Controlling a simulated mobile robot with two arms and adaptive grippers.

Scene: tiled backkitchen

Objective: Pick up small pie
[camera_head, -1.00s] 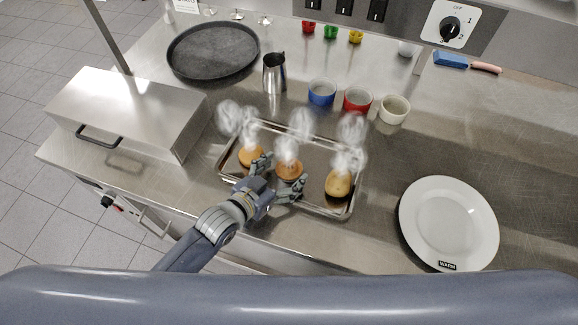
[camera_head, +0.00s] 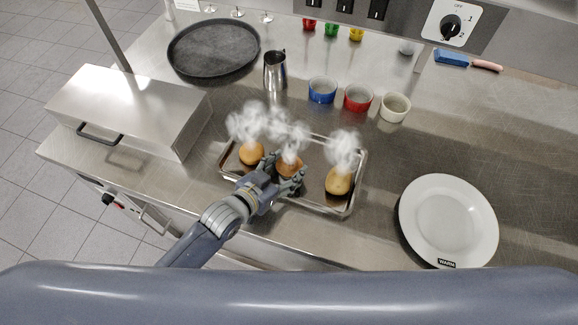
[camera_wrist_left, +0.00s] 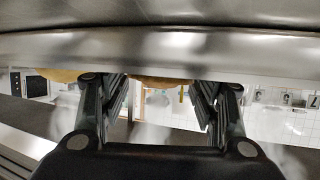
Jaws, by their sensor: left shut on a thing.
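A metal tray (camera_head: 318,207) on the steel counter holds three steaming baked items. The middle one, a small brown round pie (camera_head: 288,164), is between the fingers of my left gripper (camera_head: 284,173), which is shut on it. I cannot tell whether the pie is clear of the tray. A rounder golden item (camera_head: 251,153) lies to the left, and a longer golden one (camera_head: 339,181) lies to the right. In the left wrist view the fingers stand on both sides of the pie's edge (camera_wrist_left: 160,81). My right gripper is not in view.
A white plate (camera_head: 448,218) lies at the right. Blue (camera_head: 322,97), red (camera_head: 357,104) and cream (camera_head: 395,114) bowls and a steel jug (camera_head: 275,77) stand behind the tray. A steel box (camera_head: 125,105) is at the left. The counter between tray and plate is clear.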

